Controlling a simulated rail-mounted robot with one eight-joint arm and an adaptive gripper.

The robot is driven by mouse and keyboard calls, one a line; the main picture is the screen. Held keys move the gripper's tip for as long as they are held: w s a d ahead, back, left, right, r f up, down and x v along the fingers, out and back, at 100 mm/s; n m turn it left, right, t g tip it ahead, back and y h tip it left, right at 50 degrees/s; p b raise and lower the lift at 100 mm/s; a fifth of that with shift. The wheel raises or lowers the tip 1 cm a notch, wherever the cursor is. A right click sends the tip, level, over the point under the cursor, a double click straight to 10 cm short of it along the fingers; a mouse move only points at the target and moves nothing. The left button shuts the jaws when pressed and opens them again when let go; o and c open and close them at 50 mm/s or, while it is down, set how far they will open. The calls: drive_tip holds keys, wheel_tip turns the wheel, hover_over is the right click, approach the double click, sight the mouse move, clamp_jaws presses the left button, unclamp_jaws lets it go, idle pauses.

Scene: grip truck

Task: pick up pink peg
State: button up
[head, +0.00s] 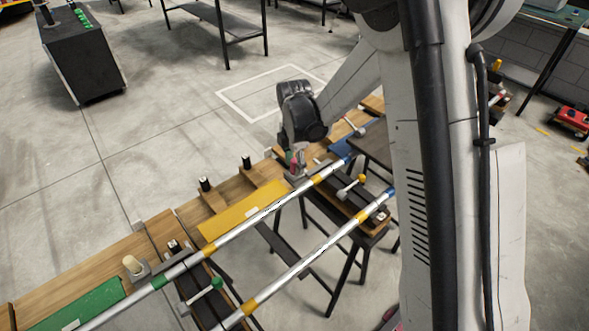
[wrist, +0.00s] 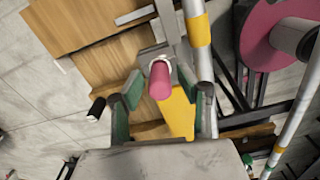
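The pink peg (wrist: 160,82) stands out of a grey metal holder (wrist: 150,54) in the wrist view, its rounded end toward the camera. My gripper (wrist: 163,100) is open, with one green-padded finger left of the peg and one right of it. Gaps show between the peg and both fingers, so it is not held. In the head view a small pink part of the peg (head: 294,164) shows below my gripper (head: 296,152), over the wooden rail board. The peg's lower part is hidden in the holder.
A silver rail tube (wrist: 198,50) with a yellow band runs close to the right finger. A pink disc (wrist: 256,42) lies at upper right. A yellow panel (head: 243,213), black pegs and a pale peg (head: 132,264) are along the wooden boards. Open floor lies to the left.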

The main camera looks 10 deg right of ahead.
clamp_jaws()
wheel_tip(320, 180, up, 10)
drive_tip(key=shift+r+p, duration=0.1)
drive_tip(key=shift+p, duration=0.45)
wheel_tip(320, 180, up, 7)
drive_tip(key=p, duration=0.4)
drive_tip(key=shift+r, duration=0.15)
idle(0.6)
drive_tip(key=shift+d, duration=0.1)
